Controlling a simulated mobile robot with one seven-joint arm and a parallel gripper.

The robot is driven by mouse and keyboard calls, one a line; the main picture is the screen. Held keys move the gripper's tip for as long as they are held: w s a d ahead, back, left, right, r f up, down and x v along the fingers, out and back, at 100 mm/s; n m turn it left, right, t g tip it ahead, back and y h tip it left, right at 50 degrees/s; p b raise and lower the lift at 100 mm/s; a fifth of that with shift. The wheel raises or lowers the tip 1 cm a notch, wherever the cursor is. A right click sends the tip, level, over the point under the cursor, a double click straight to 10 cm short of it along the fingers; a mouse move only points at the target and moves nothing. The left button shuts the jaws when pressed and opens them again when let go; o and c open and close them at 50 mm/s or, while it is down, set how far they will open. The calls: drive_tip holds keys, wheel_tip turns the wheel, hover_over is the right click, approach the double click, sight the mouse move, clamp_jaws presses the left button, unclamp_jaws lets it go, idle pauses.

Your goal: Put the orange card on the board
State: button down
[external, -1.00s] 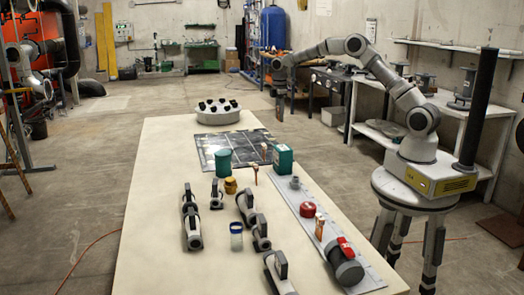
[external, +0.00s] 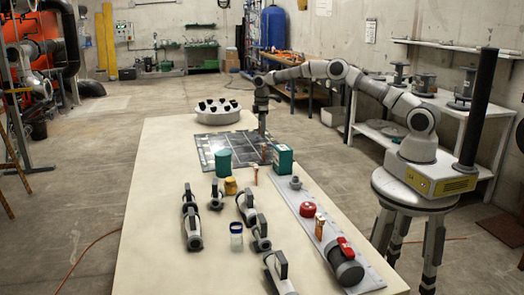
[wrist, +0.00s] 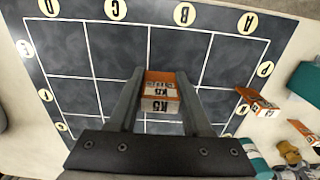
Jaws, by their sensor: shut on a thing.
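The board (external: 205,152) is a dark grid with white lines on the pale table. In the wrist view it (wrist: 70,50) fills most of the picture, with round cream letter labels along its edges. My gripper (external: 262,135) points down at the board's right part in the external view. In the wrist view my gripper (wrist: 160,75) is shut on an orange card (wrist: 160,83) with a white face and dark print. The card appears over the grid; I cannot tell whether it touches the board.
Two other orange pieces, one (wrist: 257,102) at the board's edge and one (wrist: 303,131) beyond, lie right in the wrist view. A green can (external: 223,161) and green box (external: 283,158) stand close by. A round grey tray (external: 218,115) is behind the board. Several pipe fittings fill the front.

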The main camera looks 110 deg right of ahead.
drive_tip(key=shift+f, duration=1.95)
drive_tip(key=shift+f+b, duration=0.15)
drive_tip(key=shift+b, duration=0.15)
drive_tip(key=shift+c, duration=1.7)
unclamp_jaws()
wheel_tip(320, 180, up, 12)
drive_tip(key=shift+r+p, duration=0.15)
drive_tip(key=shift+p, duration=0.8)
